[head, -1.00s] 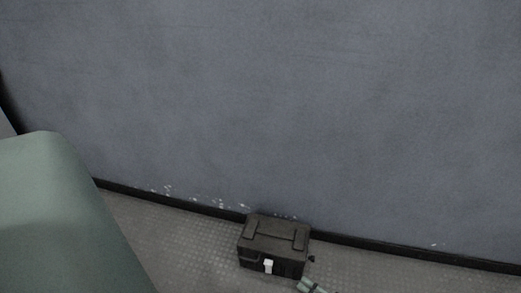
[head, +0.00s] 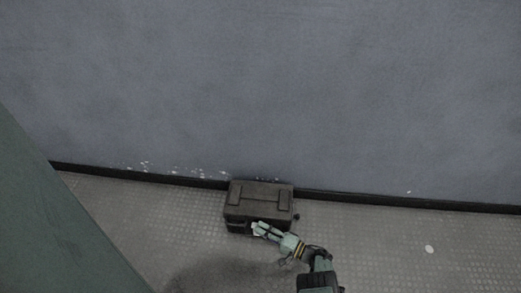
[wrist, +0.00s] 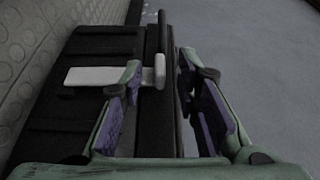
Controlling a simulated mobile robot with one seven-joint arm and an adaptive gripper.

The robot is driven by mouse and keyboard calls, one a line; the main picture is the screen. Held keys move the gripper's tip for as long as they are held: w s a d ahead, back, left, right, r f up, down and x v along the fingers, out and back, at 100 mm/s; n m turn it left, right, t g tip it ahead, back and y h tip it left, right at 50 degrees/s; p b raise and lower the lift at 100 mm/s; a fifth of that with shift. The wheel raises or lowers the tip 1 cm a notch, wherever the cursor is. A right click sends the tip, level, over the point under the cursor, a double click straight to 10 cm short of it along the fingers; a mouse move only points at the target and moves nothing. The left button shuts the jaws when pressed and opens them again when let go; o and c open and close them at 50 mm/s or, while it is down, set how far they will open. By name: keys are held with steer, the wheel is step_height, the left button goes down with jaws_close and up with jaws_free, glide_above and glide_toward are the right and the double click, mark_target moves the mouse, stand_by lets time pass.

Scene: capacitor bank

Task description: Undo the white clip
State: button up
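A white clip (wrist: 90,76) lies against the front of a dark box (head: 262,190) on the floor by the wall. In the wrist view its raised end (wrist: 159,72) sits between the fingertips of my gripper (wrist: 160,66). The fingers are apart, and the left one crosses in front of the clip's bar. I cannot tell whether either finger touches the clip. In the head view my gripper (head: 260,229) is at the front of the box, and it hides most or all of the clip.
A grey wall (head: 270,90) with a dark skirting stands right behind the box. The patterned floor (head: 370,235) is clear to the right of the box, apart from a small pale round spot (head: 429,249).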

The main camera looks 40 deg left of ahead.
steer(key=shift+s+a, duration=0.1)
steer(key=shift+a, duration=0.5)
jaws_close()
stand_by(0.5)
